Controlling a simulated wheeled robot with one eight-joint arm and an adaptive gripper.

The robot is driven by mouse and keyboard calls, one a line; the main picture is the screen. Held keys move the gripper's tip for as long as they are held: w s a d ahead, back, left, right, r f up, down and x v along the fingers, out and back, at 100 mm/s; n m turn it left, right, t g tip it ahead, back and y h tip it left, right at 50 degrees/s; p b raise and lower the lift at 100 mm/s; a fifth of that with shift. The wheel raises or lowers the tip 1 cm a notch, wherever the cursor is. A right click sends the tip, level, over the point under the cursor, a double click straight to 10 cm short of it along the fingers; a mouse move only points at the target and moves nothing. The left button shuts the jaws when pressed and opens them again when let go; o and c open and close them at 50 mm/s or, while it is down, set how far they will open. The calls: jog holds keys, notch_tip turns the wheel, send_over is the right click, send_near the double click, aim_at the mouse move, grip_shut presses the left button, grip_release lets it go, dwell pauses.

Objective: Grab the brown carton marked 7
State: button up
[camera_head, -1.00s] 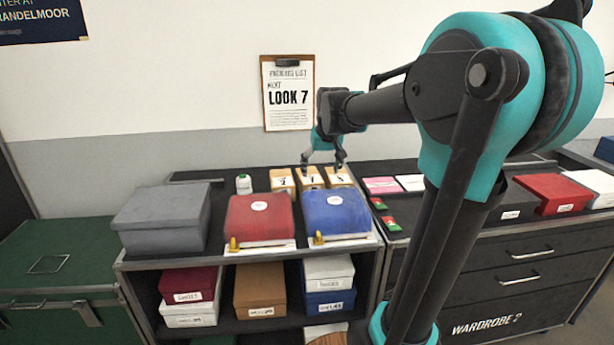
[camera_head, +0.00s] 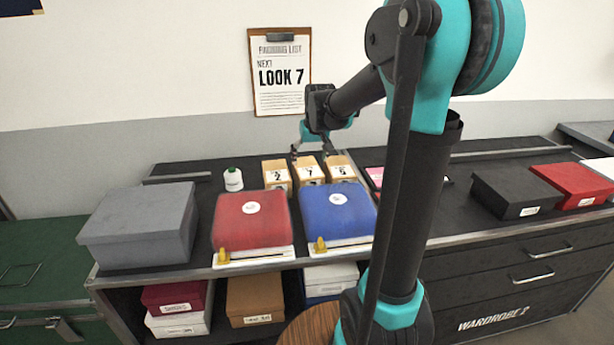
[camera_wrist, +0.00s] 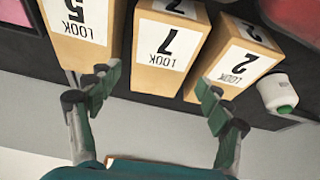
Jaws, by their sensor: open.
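The brown carton marked 7 (camera_head: 309,172) stands in the middle of a row of three at the back of the black shelf top. The wrist view shows it upside down, its label reading LOOK 7 (camera_wrist: 166,48). The carton marked 2 (camera_head: 276,174) is left of it and the carton marked 5 (camera_head: 341,171) right of it in the head view. My gripper (camera_head: 312,157) is open and empty at the row. In the wrist view its fingertips (camera_wrist: 158,82) lie to either side of the 7 carton, near the gaps to its neighbours. Contact cannot be told.
A clipboard (camera_head: 281,72) reading LOOK 7 hangs on the wall behind.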

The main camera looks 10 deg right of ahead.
jog(key=x, duration=1)
jog(key=shift+a, duration=0.1)
jog(key=shift+r, duration=0.1)
jog(key=shift+c, duration=0.2)
jog(key=c, duration=1)
